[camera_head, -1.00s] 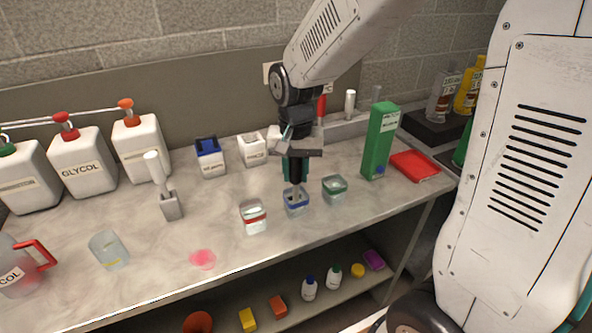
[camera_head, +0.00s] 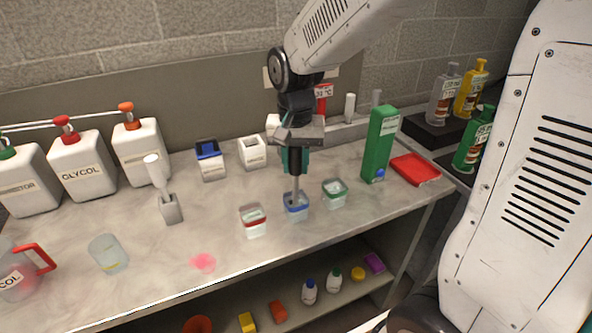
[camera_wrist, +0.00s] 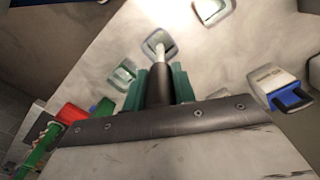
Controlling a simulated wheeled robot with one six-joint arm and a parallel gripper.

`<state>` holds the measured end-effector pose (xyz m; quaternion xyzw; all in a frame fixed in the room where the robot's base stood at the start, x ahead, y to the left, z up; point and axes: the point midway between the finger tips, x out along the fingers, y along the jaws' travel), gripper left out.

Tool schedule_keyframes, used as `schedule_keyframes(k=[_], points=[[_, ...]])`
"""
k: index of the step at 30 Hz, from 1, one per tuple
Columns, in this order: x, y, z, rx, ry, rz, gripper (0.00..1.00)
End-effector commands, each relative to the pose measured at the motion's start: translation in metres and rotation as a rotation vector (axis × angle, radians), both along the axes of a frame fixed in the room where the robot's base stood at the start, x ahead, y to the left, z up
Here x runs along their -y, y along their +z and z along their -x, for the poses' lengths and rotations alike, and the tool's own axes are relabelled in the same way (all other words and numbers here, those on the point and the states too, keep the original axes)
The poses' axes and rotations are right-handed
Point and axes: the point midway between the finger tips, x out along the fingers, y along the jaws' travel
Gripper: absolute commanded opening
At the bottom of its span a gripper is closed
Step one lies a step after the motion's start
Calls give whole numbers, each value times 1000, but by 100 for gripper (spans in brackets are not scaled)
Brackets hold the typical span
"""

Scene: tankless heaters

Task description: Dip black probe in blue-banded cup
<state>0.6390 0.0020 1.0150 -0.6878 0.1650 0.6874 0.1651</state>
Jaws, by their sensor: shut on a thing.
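The black probe (camera_head: 296,162) is upright, with a grey metal tip pointing down. My gripper (camera_head: 295,158) is shut on it with teal fingers, which also show in the wrist view (camera_wrist: 160,85). The blue-banded cup (camera_head: 296,207) stands on the counter directly below. In the head view the probe's tip reaches into the cup's opening; in the wrist view the pale tip overlaps the cup (camera_wrist: 166,45). Whether the tip touches the contents or the bottom cannot be told.
A red-banded cup (camera_head: 253,223) stands to the left and a green-banded cup (camera_head: 335,194) to the right, both close by. A tall green box (camera_head: 380,146) and red tray (camera_head: 415,169) are farther right. A blue-topped white holder (camera_head: 211,160) and a white holder (camera_head: 252,152) stand behind.

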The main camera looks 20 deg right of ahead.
Motion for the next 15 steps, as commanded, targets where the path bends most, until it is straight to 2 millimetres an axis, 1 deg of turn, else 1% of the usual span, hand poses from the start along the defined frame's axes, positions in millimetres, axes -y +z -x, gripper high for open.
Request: schedule_keyframes(k=[1,15], points=[[0,6,0,2,0,0,4],[0,53,0,1,0,0,4]])
